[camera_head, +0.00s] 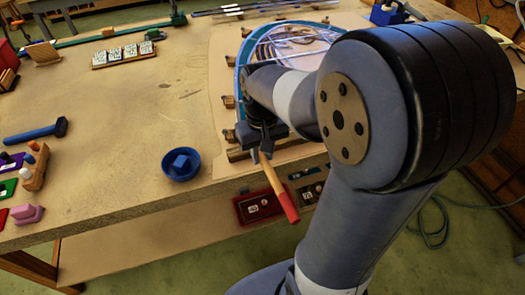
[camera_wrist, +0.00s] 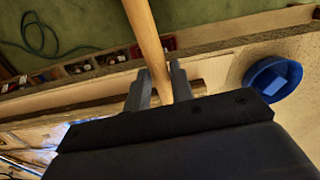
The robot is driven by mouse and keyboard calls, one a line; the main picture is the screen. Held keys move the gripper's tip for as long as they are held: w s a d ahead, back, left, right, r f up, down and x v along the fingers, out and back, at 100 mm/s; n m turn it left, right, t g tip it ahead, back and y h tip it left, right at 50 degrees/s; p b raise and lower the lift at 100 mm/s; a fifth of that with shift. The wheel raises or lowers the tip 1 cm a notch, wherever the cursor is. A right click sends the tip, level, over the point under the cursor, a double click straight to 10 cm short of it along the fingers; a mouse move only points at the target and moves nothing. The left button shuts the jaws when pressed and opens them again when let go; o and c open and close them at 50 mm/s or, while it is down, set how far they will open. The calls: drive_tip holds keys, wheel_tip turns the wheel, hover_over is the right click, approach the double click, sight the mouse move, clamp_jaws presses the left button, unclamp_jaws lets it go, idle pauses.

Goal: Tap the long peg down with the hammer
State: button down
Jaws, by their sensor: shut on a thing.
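My gripper (camera_head: 262,148) is shut on a pale wooden handle with a red end, which I take to be the hammer (camera_head: 270,176). The red end slants down to the right past the table's front edge. In the wrist view my gripper's fingers (camera_wrist: 158,88) are on either side of the hammer's handle (camera_wrist: 145,30). The hammer's head is hidden. The leaded panel (camera_head: 243,70) lies behind my gripper, partly covered by my arm. Several small brown blocks or pegs (camera_head: 228,101) stand along its left edge. I cannot tell which one is the long peg.
A blue bowl (camera_head: 180,171) holding a blue block stands left of my gripper. A blue mallet (camera_head: 37,131) lies farther left, near a wooden holder (camera_head: 36,168). Red and dark trays (camera_head: 258,205) sit below the table's front edge. The table's middle left is clear.

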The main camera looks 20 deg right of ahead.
drive_tip(key=shift+f, duration=0.15)
idle(1.1)
drive_tip(key=shift+w+f, duration=0.1)
wheel_tip(320, 180, down, 4)
drive_tip(key=b, duration=0.2)
drive_tip(key=shift+r+b, duration=0.25)
drive_tip(key=shift+b, duration=0.1)
drive_tip(key=shift+r+p, duration=1.45)
drive_tip(key=shift+r, duration=0.15)
wheel_tip(320, 180, up, 5)
drive_tip(key=p, duration=0.4)
drive_tip(key=shift+r, duration=0.1)
